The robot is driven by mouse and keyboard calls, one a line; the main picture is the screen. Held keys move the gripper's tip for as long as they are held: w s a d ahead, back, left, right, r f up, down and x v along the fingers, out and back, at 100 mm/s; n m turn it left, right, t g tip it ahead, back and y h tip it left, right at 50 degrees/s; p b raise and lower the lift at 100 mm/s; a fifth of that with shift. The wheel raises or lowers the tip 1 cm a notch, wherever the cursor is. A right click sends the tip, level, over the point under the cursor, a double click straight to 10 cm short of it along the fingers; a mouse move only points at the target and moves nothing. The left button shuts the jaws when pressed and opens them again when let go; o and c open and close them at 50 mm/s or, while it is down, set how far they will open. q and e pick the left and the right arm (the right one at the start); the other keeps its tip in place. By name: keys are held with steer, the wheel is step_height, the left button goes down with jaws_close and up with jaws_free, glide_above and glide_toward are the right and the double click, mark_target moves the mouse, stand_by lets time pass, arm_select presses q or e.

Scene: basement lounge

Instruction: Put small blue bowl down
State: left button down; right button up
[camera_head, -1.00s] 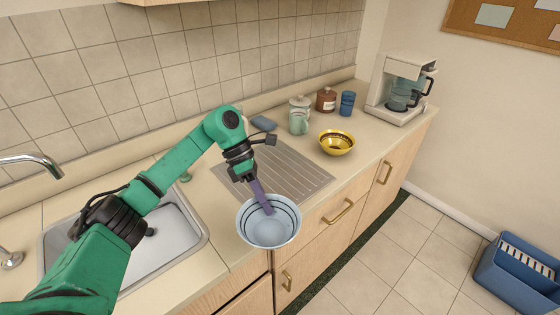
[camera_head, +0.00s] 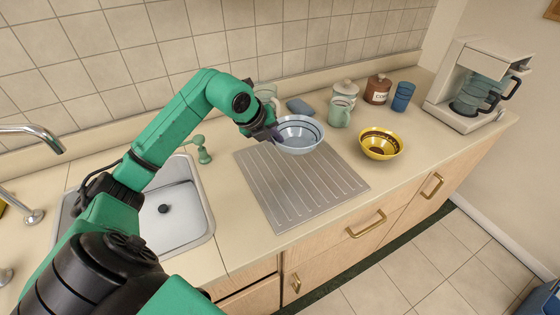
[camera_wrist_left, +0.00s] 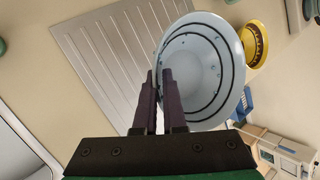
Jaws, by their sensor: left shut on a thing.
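The small blue bowl (camera_head: 299,134) is pale blue with dark rings inside. It is over the back right part of the ribbed metal drainboard (camera_head: 290,188), roughly upright; I cannot tell whether it touches the surface. My left gripper (camera_head: 277,135) is shut on the bowl's left rim. In the left wrist view, the two purple fingers (camera_wrist_left: 160,88) pinch the rim of the bowl (camera_wrist_left: 205,70), and the drainboard (camera_wrist_left: 95,55) shows behind it. My right gripper is not in view.
A yellow patterned bowl (camera_head: 380,144) stands right of the drainboard. The sink (camera_head: 180,210) is at left. The drainboard's front is clear.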

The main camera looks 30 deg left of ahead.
arm_select(q)
step_height(320, 180, down, 10)
steer(key=shift+w+r+p, duration=0.15)
steer(key=shift+r+p, duration=0.05)
steer(key=shift+p, duration=0.6)
steer(key=c, duration=1)
jaws_free()
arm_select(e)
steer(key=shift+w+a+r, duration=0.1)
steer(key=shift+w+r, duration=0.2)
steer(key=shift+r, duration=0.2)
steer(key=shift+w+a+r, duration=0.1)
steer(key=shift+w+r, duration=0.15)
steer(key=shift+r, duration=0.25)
arm_select(q)
steer(key=d+b+v, duration=0.1)
steer(key=b+v, duration=0.2)
steer(key=v, duration=0.9)
steer(key=shift+a, duration=0.45)
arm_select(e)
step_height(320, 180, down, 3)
arm_select(q)
steer(key=shift+w, duration=0.1)
